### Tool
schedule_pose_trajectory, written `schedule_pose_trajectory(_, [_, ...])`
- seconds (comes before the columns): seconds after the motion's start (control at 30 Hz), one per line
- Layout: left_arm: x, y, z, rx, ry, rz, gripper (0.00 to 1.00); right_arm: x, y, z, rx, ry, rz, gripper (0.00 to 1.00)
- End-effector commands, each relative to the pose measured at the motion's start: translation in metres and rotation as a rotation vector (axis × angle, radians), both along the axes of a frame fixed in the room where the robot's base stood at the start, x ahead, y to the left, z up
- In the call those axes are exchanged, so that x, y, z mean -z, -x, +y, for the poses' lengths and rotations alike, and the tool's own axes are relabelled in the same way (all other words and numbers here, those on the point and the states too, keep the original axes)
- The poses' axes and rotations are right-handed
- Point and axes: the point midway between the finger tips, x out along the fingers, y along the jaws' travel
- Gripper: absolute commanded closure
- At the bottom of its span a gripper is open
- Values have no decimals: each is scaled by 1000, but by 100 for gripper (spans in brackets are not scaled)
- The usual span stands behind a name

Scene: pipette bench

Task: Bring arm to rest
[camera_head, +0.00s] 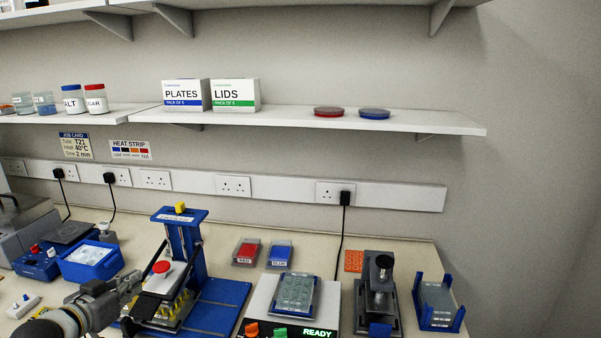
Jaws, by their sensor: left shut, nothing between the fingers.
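My left arm comes in from the lower left corner, and its gripper (134,281) is over the bench at the left of the blue stand (190,240). The gripper is shut and empty. Its tips are close to a red-topped part (161,267) at the front of the stand; I cannot tell whether they touch. My right gripper is not in view.
A device reading READY (262,300) bears a clear plate. Right of it are a black stand (378,290) and a blue-ended holder (438,304). A blue tub (90,268) is left. A shelf (440,122) runs above. Some bare bench (228,262) shows behind.

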Motion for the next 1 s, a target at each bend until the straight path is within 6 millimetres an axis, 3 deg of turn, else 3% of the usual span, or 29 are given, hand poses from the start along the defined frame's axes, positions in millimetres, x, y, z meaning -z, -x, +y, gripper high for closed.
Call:
schedule_pose_trajectory(0.03, [26,11,-15,5,2,49,100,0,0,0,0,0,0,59])
schedule_pose_trajectory(0.2, [117,71,-75,22,-51,272,100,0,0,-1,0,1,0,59])
schedule_pose_trajectory(0.3, [158,117,-112,35,-86,410,100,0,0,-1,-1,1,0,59])
schedule_pose_trajectory(0.4, [184,164,-144,46,-112,537,100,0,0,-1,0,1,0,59])
schedule_pose_trajectory(0.6, [203,235,-184,57,-140,728,100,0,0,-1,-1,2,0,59])
schedule_pose_trajectory(0.8, [205,287,-207,60,-138,870,100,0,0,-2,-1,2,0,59])
schedule_pose_trajectory(0.93, [202,317,-219,60,-130,953,100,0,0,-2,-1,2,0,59])
schedule_pose_trajectory(1.0, [223,310,-217,62,-139,959,100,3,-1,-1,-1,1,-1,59])
